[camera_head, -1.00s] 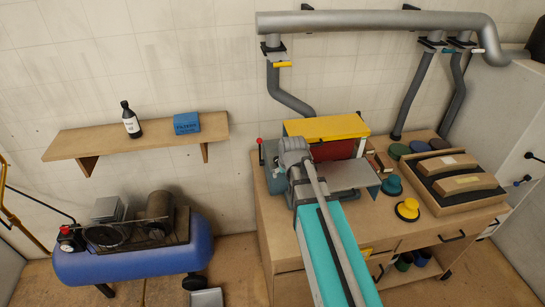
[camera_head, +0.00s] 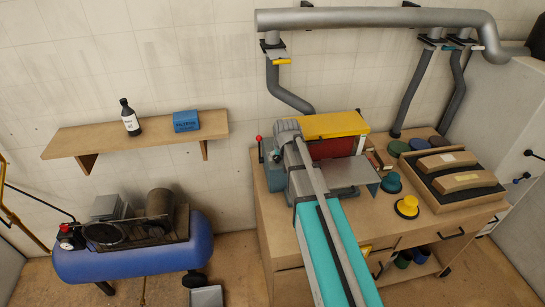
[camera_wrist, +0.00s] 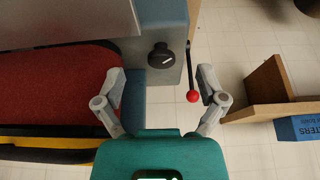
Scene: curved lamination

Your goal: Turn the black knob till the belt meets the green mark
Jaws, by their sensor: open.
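The black knob (camera_wrist: 162,56) with a white pointer line sits on the blue-grey end housing (camera_wrist: 168,22) of the sander. In the wrist view its line is tilted, rising to the right. The red belt (camera_wrist: 55,82) lies to the left of the knob; it also shows under the yellow cover in the head view (camera_head: 332,148). I cannot make out a green mark in either view. My gripper (camera_wrist: 162,76) is open and empty, its fingers spread left and right of the knob and apart from it. In the head view my arm hides the knob.
A lever with a red ball (camera_wrist: 192,96) stands right of the knob, close to the right finger. A grey metal table plate (camera_head: 350,174) juts from the sander. The wall shelf (camera_head: 75,140) is farther left, with open space between.

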